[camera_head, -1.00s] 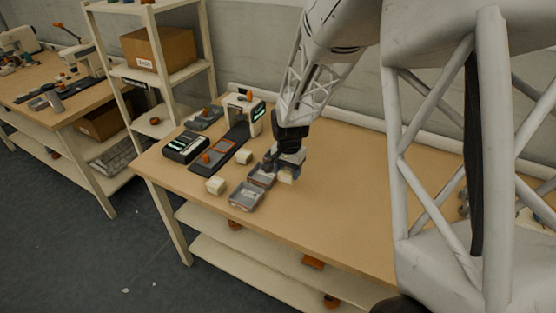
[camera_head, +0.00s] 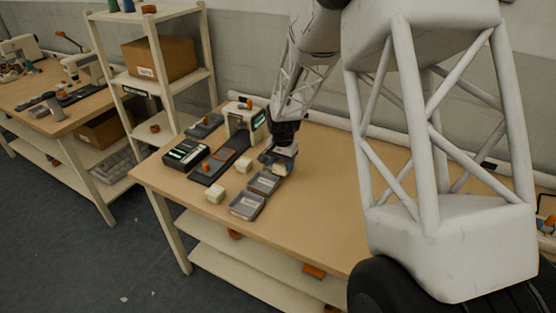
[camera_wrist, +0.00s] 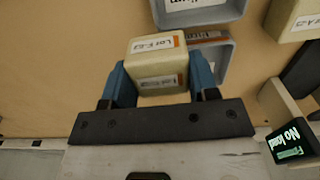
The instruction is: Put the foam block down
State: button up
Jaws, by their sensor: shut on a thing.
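A cream foam block (camera_wrist: 155,62) with a white label, partly legible as "Lot F-2", is between the two blue fingers of my gripper (camera_wrist: 161,80) in the wrist view. My gripper is shut on it. In the wrist view the block overlaps part of a grey tray (camera_wrist: 220,62). I cannot tell whether the block touches anything below.
A second grey tray (camera_head: 246,206) lies in front. Two other foam blocks (camera_head: 215,194) (camera_head: 244,165) stand left of the trays. A white device (camera_head: 243,116) stands behind; its display reads "No load" in the wrist view (camera_wrist: 290,143). The table (camera_head: 320,200) is clear on the right.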

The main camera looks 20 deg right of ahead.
aim_at(278, 159)
jog(key=shift+w+d+f, duration=0.1)
jog(key=shift+w+d, duration=0.05)
jog(key=shift+w, duration=1.05)
jog(key=shift+w+d+f, duration=0.1)
jog(key=shift+w, duration=1.05)
jog(key=shift+w+d+f, duration=0.1)
jog(key=shift+w+d, duration=0.05)
jog(key=shift+w, duration=1.05)
jog(key=shift+f, duration=1.75)
jog(key=shift+f, duration=0.1)
jog(key=o, duration=0.6)
notch_tip(278, 159, up, 12)
jog(key=shift+r, duration=0.1)
